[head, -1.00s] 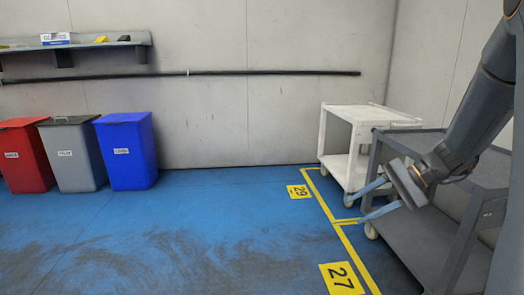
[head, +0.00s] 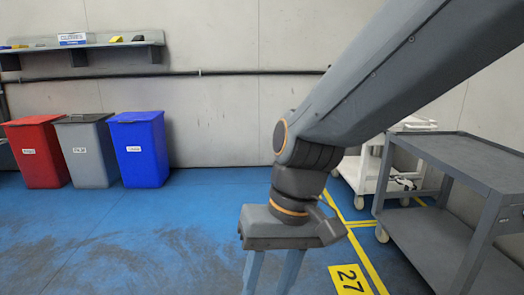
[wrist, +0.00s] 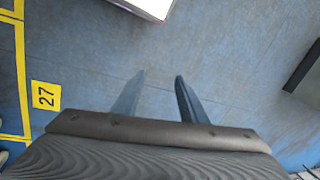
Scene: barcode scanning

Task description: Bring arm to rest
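My gripper (head: 272,274) hangs in front of my body in the head view, pointing down over the blue floor. Its two bluish fingers are apart, and their tips run out of the bottom of that view. In the wrist view my gripper (wrist: 157,85) shows both fingers spread, with bare floor between them. Nothing is held. My arm (head: 370,85) reaches in from the upper right and covers part of the wall and the white cart.
A grey cart (head: 470,160) stands at the right, with a white cart (head: 352,172) behind it. Red (head: 40,155), grey (head: 88,150) and blue (head: 140,150) bins line the back wall at left. A shelf (head: 112,48) hangs above. The floor ahead is clear.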

